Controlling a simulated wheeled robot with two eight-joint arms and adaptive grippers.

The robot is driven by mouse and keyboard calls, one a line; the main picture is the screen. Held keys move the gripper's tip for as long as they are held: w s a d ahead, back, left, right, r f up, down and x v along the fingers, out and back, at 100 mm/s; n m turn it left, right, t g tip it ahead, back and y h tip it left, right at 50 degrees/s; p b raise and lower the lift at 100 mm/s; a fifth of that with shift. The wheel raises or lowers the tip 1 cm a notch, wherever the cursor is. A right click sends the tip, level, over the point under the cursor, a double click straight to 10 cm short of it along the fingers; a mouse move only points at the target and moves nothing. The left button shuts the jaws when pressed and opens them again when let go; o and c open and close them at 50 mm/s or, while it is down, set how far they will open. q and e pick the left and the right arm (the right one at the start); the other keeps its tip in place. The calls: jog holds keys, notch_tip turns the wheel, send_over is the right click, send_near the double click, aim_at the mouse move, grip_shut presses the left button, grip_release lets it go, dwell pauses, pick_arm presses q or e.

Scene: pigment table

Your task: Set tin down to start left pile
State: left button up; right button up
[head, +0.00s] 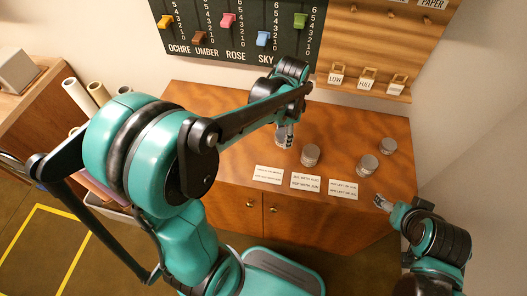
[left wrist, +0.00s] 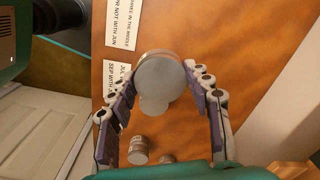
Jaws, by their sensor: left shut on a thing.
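My left gripper (head: 284,137) is over the back left part of the table, left of a tin stack (head: 310,155). In the left wrist view its fingers (left wrist: 158,74) are shut on a round grey tin (left wrist: 160,72). Below this tin a second grey round shape (left wrist: 153,106) shows, partly overlapping it in the picture. Two more tins or stacks, the front one (head: 367,165) and the back one (head: 388,146), stand to the right. They also show small in the left wrist view (left wrist: 139,150). My right gripper (head: 382,202) is at the table's front right edge, apart from the tins.
A left card (head: 268,175), a middle card (head: 305,181) and a right card (head: 343,189) lie along the front edge of the wooden table (head: 240,150). A slider board (head: 235,30) and a peg panel (head: 385,40) hang behind. Bare table lies left of my left gripper.

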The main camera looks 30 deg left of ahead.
pick_arm(q)
jog(key=shift+s+d+f, duration=0.15)
jog(key=shift+s+d, duration=0.35)
jog(key=shift+s, duration=0.25)
jog(key=shift+s+a+f, duration=0.15)
jog(key=shift+s+f, duration=0.1)
jog(key=b, duration=0.4)
send_over(255, 150)
notch_tip(255, 150, down, 7)
jog(key=shift+s+r, duration=0.1)
jog(key=shift+f+b, duration=1.05)
jog(key=shift+f, duration=0.8)
pick_arm(e)
notch_tip(255, 150, down, 6)
jog(key=shift+d, duration=0.25)
jog(key=shift+f, duration=0.15)
pick_arm(q)
jog(key=shift+f, duration=0.2)
jog(key=o, duration=1.2)
jog(key=shift+c, duration=0.2)
pick_arm(e)
jog(key=shift+f, duration=0.1)
pick_arm(q)
jog(key=shift+r, duration=0.1)
